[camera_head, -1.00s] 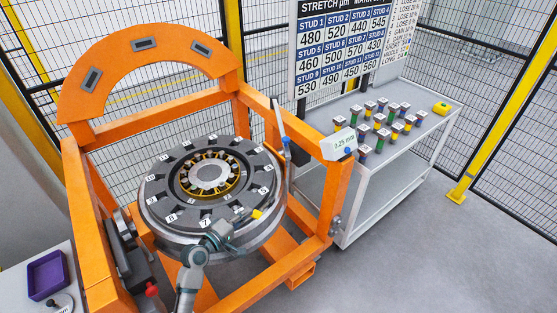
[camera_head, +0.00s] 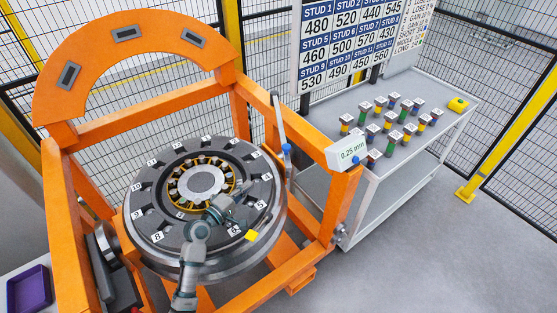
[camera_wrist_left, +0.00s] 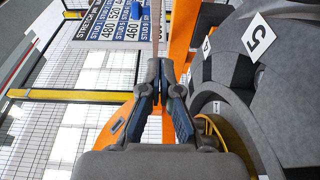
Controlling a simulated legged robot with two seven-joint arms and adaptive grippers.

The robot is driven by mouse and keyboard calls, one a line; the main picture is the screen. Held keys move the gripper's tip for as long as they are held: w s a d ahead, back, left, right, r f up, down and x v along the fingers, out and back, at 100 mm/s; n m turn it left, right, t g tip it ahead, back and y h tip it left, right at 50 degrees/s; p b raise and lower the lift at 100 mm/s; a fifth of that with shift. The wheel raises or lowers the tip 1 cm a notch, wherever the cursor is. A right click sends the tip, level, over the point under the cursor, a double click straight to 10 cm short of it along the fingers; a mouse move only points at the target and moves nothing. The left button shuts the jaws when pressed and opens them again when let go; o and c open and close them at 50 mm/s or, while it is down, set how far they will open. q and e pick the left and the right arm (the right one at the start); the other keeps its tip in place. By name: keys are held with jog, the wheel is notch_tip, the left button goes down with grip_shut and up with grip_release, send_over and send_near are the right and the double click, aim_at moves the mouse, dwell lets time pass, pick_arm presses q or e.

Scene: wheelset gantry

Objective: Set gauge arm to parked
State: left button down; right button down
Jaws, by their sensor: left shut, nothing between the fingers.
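The gauge arm appears to be the slim grey bar (camera_head: 279,120) with a blue knob (camera_head: 287,148), standing nearly upright at the right side of the wheel, beside the "0.25 mm" readout (camera_head: 349,153). My left gripper (camera_head: 234,212) is over the near right part of the numbered wheel (camera_head: 150,215), left of the bar and apart from it. In the left wrist view the left gripper (camera_wrist_left: 161,75) is shut and empty. A thin upright bar shows beyond its fingertips; I cannot tell if they touch. My right gripper is not in view.
An orange gantry frame (camera_head: 55,190) surrounds the wheel. A grey cart (camera_head: 440,130) holds several coloured studs. A purple tray (camera_head: 28,290) lies at lower left. Mesh fencing stands behind.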

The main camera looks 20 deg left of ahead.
pick_arm(q)
jog(key=w+d, duration=0.1)
jog(key=w, duration=0.1)
jog(key=w+d+r, duration=0.1)
jog(key=d, duration=0.1)
jog(key=shift+w+r+p, duration=0.1)
jog(key=shift+w+p, duration=0.25)
jog(key=w+d+p, duration=0.1)
jog(key=w+d, duration=0.3)
jog(key=w, duration=0.2)
jog(key=shift+d+f, duration=0.35)
jog(key=shift+w+d, duration=0.1)
jog(key=shift+d, duration=0.1)
